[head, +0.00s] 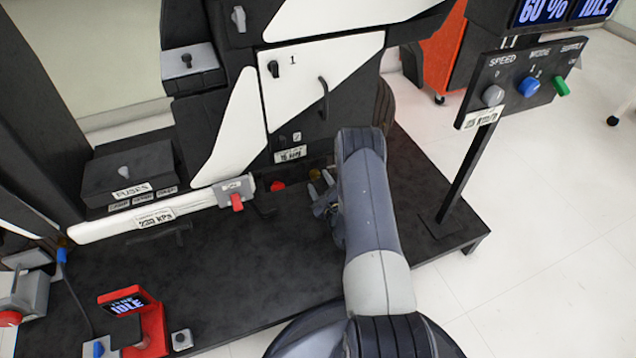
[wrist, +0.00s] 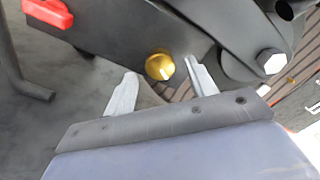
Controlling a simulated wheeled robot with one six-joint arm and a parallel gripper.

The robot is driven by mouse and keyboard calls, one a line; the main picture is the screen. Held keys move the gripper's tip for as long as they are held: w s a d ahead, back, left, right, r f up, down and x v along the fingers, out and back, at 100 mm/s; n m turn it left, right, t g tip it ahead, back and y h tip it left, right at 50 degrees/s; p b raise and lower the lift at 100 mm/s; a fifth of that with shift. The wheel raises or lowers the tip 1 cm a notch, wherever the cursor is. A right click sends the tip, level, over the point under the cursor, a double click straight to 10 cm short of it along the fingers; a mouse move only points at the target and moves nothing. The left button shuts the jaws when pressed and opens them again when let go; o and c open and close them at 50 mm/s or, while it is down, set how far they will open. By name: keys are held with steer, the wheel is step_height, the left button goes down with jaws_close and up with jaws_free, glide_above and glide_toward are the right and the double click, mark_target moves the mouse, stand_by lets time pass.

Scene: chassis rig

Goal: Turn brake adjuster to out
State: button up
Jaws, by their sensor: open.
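A round brass-yellow knob (wrist: 159,66), which appears to be the brake adjuster, sits on a dark part in the wrist view. A short pale mark shows on its right side. It also shows small in the head view (head: 315,174), partly hidden near my gripper. My gripper (wrist: 160,68) is open, with one pale finger left of the knob and the other right of it. The knob lies between the fingertips in the picture; I cannot tell whether they touch it. In the head view my gripper (head: 321,190) is low beside the chassis, partly hidden by my arm.
A red handle (wrist: 48,13) is at the upper left of the wrist view, and a silver hex bolt (wrist: 271,62) at the right. A dark bent rod (wrist: 30,80) is at the left. In the head view, a control panel (head: 525,83) stands at the right, and the dark platform (head: 240,260) has bare room.

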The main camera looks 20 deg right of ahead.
steer(key=shift+w, duration=0.8)
steer(key=shift+c, duration=0.3)
steer(key=c, duration=0.9)
